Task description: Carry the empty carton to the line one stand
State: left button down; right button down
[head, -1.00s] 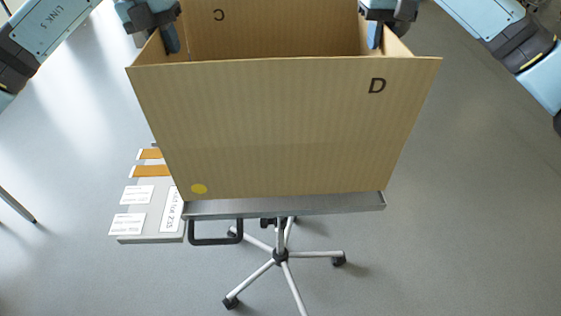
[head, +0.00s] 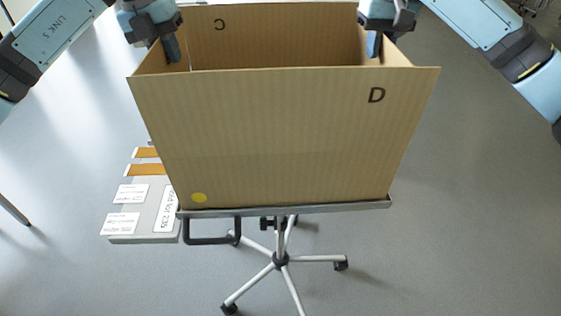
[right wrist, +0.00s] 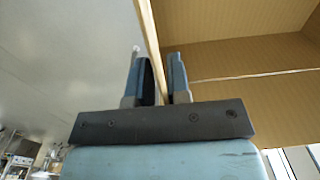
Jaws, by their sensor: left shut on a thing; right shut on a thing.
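The open-topped cardboard carton (head: 285,140) is upright, with a D on its near face, a C inside its far wall and a yellow dot low on the left. It is on or just above a wheeled stand (head: 290,209); I cannot tell if they touch. My left gripper (head: 170,45) is shut on the carton's left wall. My right gripper (head: 375,42) is shut on its right wall. In the right wrist view the carton wall (right wrist: 150,45) runs between the right fingers (right wrist: 160,80). The visible part of the carton's inside is empty; its floor is hidden.
A grey panel (head: 145,238) with white and orange labels sits left of the stand, beside a black handle (head: 210,241). The stand has a star base with castors (head: 281,259). A thin leg (head: 14,209) shows at far left. The floor (head: 470,200) on the right is clear.

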pick_arm(q)
jog(key=shift+d+f+b, duration=0.2)
jog(key=shift+f+b, duration=0.1)
jog(key=shift+f, duration=0.15)
pick_arm(e)
jog(key=shift+a+f, duration=0.2)
jog(key=shift+f, duration=0.3)
pick_arm(q)
jog(key=c, duration=1.1)
grip_release()
pick_arm(e)
jog(key=c, duration=1.1)
grip_release()
pick_arm(q)
jog(key=shift+a+r, duration=0.1)
jog(key=shift+a, duration=0.05)
pick_arm(e)
jog(key=shift+d+r, duration=0.1)
pick_arm(q)
jog(key=shift+r, duration=0.15)
pick_arm(e)
jog(key=shift+d, duration=0.1)
pick_arm(q)
jog(key=v, duration=1.1)
jog(key=shift+r, duration=0.3)
pick_arm(e)
notch_tip(320, 180, up, 12)
jog(key=shift+s+d, duration=0.1)
